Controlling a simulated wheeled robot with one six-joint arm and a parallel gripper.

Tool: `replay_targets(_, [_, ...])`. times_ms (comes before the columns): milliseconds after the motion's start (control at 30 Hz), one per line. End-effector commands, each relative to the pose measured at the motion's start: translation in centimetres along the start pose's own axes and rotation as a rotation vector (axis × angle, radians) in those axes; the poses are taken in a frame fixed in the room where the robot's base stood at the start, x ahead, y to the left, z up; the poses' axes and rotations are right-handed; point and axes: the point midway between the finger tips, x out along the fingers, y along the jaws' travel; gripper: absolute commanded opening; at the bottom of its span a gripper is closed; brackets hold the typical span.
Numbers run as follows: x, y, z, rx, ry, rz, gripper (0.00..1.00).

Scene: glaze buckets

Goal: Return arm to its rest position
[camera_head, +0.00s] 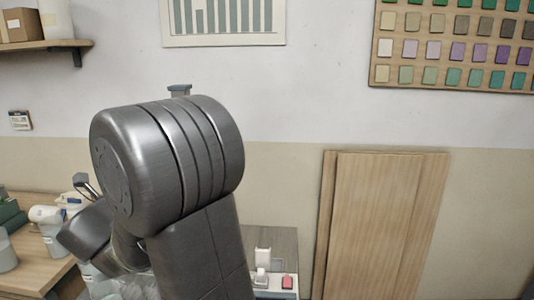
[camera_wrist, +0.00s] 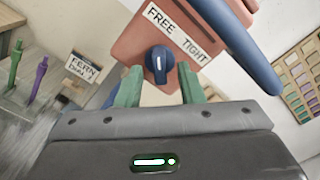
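My gripper (camera_wrist: 161,70) shows in the wrist view with two green fingers spread apart, and nothing is held between them. A blue knob (camera_wrist: 160,60) on a red-brown panel (camera_wrist: 150,28) lies just beyond the fingertips, with a gap on either side of it. The panel has a white label (camera_wrist: 176,33) reading FREE and TIGHT. In the head view my arm (camera_head: 170,160) is folded large in the middle and hides much of what is behind it. I cannot make out the gripper's fingers clearly there.
A blue bar (camera_wrist: 240,45) slants beside the panel. Purple and green pens (camera_wrist: 37,78) stand near a FERN card (camera_wrist: 84,67). In the head view, a wooden bench (camera_head: 35,272) with containers is at left, wooden boards (camera_head: 385,225) lean at right, and a swatch board (camera_head: 455,48) hangs above.

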Motion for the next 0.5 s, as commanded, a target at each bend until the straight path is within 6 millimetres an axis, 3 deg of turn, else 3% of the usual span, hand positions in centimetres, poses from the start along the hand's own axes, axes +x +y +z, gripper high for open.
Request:
replay_targets(200, [1.32, 0.01, -0.05, -0.002, 0.001, 0.001, 0.35])
replay_targets(500, [1.4, 0.04, -0.04, -0.001, 0.0, 0.001, 0.35])
